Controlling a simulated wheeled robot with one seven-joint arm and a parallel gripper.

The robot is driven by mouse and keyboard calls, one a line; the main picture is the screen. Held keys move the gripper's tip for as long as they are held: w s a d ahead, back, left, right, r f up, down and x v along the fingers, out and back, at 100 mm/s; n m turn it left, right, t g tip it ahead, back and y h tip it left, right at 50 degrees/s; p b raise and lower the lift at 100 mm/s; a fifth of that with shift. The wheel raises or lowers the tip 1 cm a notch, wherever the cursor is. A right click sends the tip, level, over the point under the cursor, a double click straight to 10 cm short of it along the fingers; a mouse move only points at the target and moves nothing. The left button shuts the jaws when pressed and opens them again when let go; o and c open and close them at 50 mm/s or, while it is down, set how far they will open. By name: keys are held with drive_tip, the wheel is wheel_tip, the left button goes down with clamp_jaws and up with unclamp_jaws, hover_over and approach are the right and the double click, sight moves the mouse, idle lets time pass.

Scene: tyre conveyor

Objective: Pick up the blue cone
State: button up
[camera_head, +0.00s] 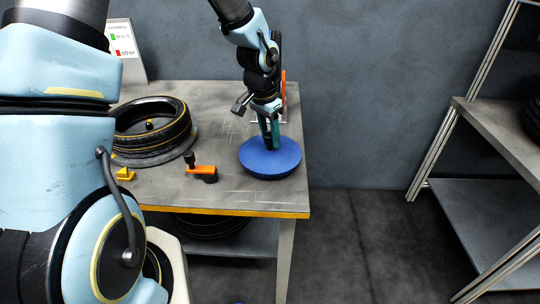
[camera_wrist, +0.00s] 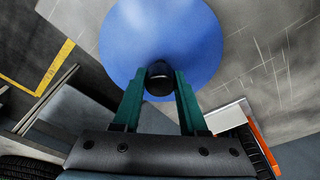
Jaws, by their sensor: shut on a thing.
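The blue cone (camera_head: 270,160) looks like a wide, shallow blue disc with a dark knob at its middle. It is at the right part of the table, near the right edge. My gripper (camera_head: 270,141) comes down on it from above. In the wrist view the blue cone (camera_wrist: 140,35) fills the upper middle. My gripper's two green fingers (camera_wrist: 160,85) are shut on its dark knob, one on each side. I cannot tell whether the cone's underside touches the table.
The grey table (camera_head: 240,195) has a yellow front edge. A tyre (camera_head: 150,140) lies on it at the left. An orange and black tool (camera_head: 202,172) and a small yellow piece (camera_head: 125,174) lie nearby. A metal shelf (camera_head: 470,200) stands at the right, with clear floor between.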

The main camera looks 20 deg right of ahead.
clamp_jaws()
idle(0.8)
